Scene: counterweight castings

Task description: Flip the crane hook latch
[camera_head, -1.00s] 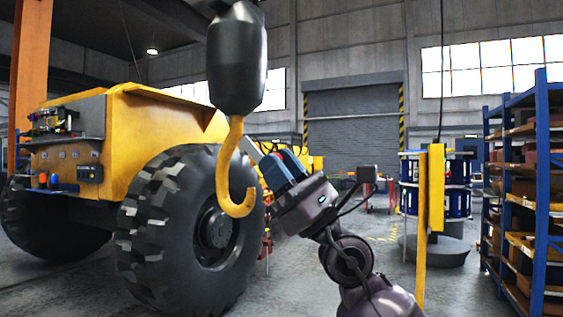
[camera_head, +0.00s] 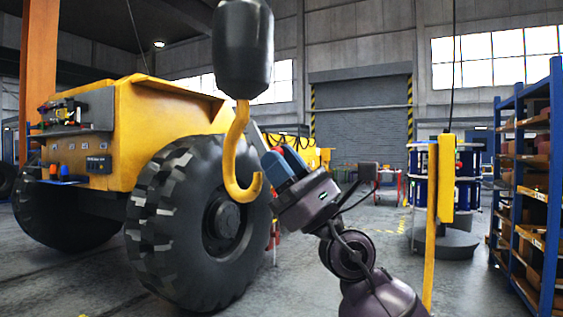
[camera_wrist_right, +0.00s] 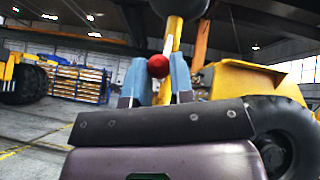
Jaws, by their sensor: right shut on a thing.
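The yellow crane hook (camera_head: 229,158) hangs from a black hook block (camera_head: 242,48), its open mouth facing right. A thin grey latch bar (camera_head: 257,138) runs beside the hook's throat down toward my right gripper (camera_head: 283,158). In the wrist view, a red knob (camera_wrist_right: 158,66) at the lower end of the pale latch bar (camera_wrist_right: 168,42) sits between the blue fingers of my right gripper (camera_wrist_right: 159,78), which is shut on it. The yellow hook (camera_wrist_right: 175,35) is behind it there. The latch's pivot is not clear. My left gripper is not in view.
A yellow vehicle (camera_head: 135,125) with a large black tyre (camera_head: 190,220) stands close behind the hook. A yellow pendant control box (camera_head: 447,178) hangs on a cable at right. Blue shelving (camera_head: 520,180) lines the right side. The floor between is mostly open.

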